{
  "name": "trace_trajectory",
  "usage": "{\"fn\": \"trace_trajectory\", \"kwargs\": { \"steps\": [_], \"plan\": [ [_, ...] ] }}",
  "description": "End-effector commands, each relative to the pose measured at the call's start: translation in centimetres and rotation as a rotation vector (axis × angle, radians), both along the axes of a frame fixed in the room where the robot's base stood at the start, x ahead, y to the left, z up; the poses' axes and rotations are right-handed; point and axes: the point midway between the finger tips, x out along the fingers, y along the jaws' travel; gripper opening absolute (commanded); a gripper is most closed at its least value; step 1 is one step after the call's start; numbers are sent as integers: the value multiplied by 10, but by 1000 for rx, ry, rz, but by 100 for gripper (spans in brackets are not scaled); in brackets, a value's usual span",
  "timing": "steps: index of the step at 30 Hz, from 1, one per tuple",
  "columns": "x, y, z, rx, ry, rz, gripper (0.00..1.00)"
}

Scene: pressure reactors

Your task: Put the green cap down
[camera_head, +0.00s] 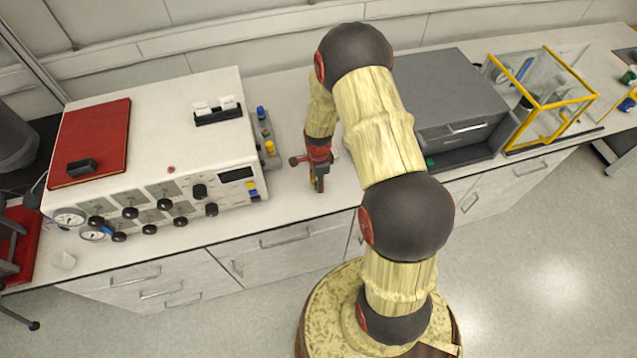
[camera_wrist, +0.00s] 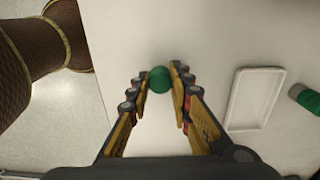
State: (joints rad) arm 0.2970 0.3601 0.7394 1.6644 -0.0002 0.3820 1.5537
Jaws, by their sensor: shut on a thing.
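The green cap (camera_wrist: 160,79) is round and sits between the fingertips of my gripper (camera_wrist: 159,82) in the wrist view. My gripper is shut on it. The pale bench surface is below; I cannot tell whether the cap touches it. In the head view my gripper (camera_head: 318,184) points down near the bench's front edge, between the white control unit and the grey box. The cap is too small to make out clearly there.
The white control unit (camera_head: 150,150) is left of my gripper, the grey box (camera_head: 440,90) right. In the wrist view, a shallow white tray (camera_wrist: 233,112) and a green-and-grey cylinder (camera_wrist: 306,99) lie to the right.

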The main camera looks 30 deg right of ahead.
Motion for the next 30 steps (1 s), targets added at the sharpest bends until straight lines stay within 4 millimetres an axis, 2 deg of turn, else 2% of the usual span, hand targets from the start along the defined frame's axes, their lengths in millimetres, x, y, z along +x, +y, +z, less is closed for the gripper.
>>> {"fn": "trace_trajectory", "kwargs": {
  "steps": [21, 22, 30],
  "plan": [
    [0, 0, -14, 0, -1, 0, 0],
    [0, 0, -13, 0, -1, 0, 21],
    [0, 0, -12, 0, -1, 0, 36]
  ]
}}
